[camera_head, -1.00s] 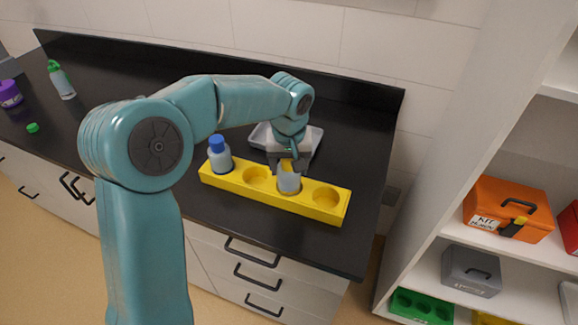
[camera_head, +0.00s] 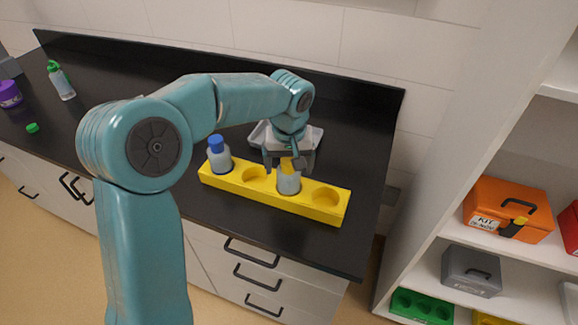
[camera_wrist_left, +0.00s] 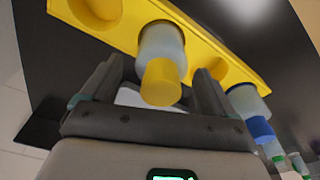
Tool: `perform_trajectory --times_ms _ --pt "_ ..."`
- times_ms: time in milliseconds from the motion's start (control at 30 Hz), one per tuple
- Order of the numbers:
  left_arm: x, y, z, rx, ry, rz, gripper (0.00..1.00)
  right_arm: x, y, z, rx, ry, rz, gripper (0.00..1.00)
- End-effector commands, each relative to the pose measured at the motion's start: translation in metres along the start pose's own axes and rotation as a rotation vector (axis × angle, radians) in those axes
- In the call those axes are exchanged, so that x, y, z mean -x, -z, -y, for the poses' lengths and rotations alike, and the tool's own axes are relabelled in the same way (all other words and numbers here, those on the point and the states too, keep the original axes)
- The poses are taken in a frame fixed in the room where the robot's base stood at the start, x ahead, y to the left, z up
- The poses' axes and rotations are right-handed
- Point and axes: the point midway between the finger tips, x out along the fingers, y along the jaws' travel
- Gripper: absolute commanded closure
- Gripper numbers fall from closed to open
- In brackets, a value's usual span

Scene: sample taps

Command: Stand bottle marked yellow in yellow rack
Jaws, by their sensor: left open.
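The yellow rack (camera_head: 325,205) lies along the front edge of the black counter and also shows in the left wrist view (camera_wrist_left: 190,33). The bottle marked yellow (camera_head: 288,183), clear with a yellow cap, stands upright in one of its holes; the left wrist view shows its cap (camera_wrist_left: 161,82) too. My left gripper (camera_head: 288,167) is open around the cap, and in the left wrist view (camera_wrist_left: 155,85) its fingers stand apart from it on both sides. A blue-capped bottle (camera_head: 219,156) stands in the rack's left end. My right gripper is not in view.
A grey tray (camera_head: 262,133) sits behind my gripper. A green-capped bottle (camera_head: 61,80), a purple-topped container (camera_head: 10,94) and a green cap (camera_head: 33,128) are at the counter's left. Shelves at right hold an orange kit box (camera_head: 508,209) and a green rack (camera_head: 421,306).

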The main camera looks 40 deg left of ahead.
Motion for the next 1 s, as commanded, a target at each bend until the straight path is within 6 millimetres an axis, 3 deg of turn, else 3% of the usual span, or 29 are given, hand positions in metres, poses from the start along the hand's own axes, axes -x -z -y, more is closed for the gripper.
perform_trajectory --times_ms 200,433,600,1000 --pt "0.053 0.000 -0.001 0.000 -0.005 -0.005 0.12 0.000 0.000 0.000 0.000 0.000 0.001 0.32" --pt "0.095 0.000 -0.001 0.000 -0.003 -0.003 0.12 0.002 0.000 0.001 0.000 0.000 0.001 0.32" --pt "0.107 0.000 0.000 0.000 -0.002 0.000 0.12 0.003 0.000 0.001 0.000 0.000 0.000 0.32" --pt "0.107 -0.001 0.000 0.000 -0.001 0.000 0.12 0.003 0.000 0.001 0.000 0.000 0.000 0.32"
